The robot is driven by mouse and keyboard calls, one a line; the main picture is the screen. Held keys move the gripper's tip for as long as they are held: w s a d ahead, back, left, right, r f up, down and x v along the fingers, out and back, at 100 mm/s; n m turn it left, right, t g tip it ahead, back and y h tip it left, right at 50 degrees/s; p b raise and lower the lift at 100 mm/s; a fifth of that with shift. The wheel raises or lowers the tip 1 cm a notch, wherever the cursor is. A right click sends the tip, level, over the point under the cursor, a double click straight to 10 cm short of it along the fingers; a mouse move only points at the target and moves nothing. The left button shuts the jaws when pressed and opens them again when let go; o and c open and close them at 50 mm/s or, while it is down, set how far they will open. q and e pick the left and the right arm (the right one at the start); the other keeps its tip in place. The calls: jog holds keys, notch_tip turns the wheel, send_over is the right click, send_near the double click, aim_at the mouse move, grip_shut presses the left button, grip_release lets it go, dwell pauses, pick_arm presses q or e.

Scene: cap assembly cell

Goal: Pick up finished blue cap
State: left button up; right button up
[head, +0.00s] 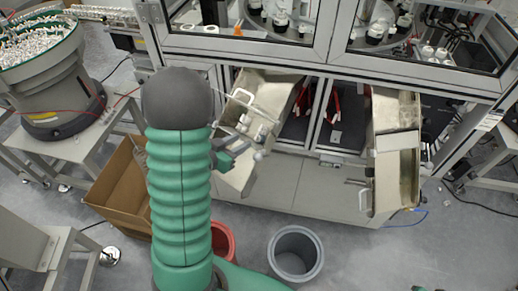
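My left arm reaches up from the bottom, and its dark head hides part of the left chute. My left gripper (236,152) is small and partly hidden by the arm, over the left metal chute (238,178). Several small pale caps (262,133) lie in this chute just above and right of the gripper. I cannot make out a clearly blue cap. A pale piece shows close to the fingertips, but I cannot tell whether it is held. My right gripper is not in view.
A second metal chute (396,165) stands at the right of the machine. A grey bin (296,254), a red bin (223,241) and an open cardboard box (122,190) stand on the floor. A bowl feeder (60,90) is at left. The floor at lower right is mostly clear.

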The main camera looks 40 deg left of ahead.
aim_at(257, 136)
pick_arm(q)
jog(key=x, duration=0.8)
jog(key=shift+s+d+f, duration=0.1)
jog(key=shift+d+f, duration=0.1)
jog(key=shift+f, duration=0.1)
jog(key=shift+w+a+f, duration=0.15)
jog(key=shift+w, duration=0.05)
jog(key=shift+s, duration=0.1)
grip_shut()
